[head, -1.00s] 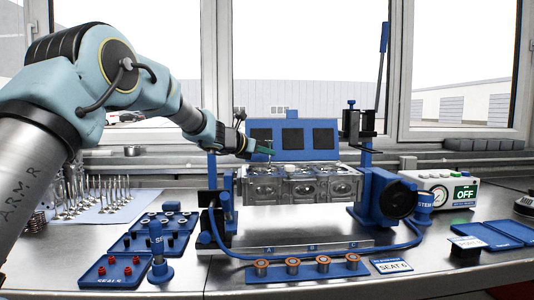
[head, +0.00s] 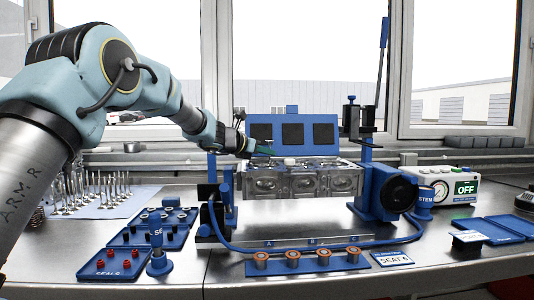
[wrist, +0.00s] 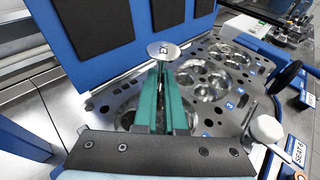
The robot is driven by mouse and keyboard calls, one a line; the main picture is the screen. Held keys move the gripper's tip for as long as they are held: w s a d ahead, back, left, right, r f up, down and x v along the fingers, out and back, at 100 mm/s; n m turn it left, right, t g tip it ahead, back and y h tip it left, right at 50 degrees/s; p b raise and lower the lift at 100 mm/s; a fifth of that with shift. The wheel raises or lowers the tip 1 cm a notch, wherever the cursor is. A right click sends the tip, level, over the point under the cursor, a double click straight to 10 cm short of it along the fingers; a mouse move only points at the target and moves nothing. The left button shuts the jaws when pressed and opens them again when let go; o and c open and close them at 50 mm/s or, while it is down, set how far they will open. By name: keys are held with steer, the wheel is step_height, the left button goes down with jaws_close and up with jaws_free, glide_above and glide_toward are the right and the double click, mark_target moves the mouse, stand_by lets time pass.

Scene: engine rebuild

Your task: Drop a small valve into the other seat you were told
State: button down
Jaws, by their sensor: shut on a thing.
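My gripper (wrist: 160,95) has green fingers and is shut on a small valve (wrist: 163,50). The valve's round, marked metal face points up toward the wrist camera; its stem is mostly hidden by the fingers. In the head view my gripper (head: 264,149) is just above the back left part of the cylinder head (head: 300,183), which is clamped in a blue stand. The wrist view shows the cylinder head's top (wrist: 200,110) below, with round chambers, seats and blue number tags, some reading 2, 3 and 4. Seats under the fingers are hidden.
A blue panel with dark pads (head: 293,133) stands close behind the cylinder head. A white knob (wrist: 267,130) is at its right in the wrist view. Several valves (head: 95,190) stand at the left, near blue seal trays (head: 108,263). A SEAT 6 card (head: 392,260) lies in front.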

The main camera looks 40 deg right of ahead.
steer(key=shift+f+b, duration=1.05)
steer(key=shift+b, duration=0.05)
stand_by(0.3)
steer(key=c, duration=0.9)
jaws_free()
steer(key=shift+a, duration=0.1)
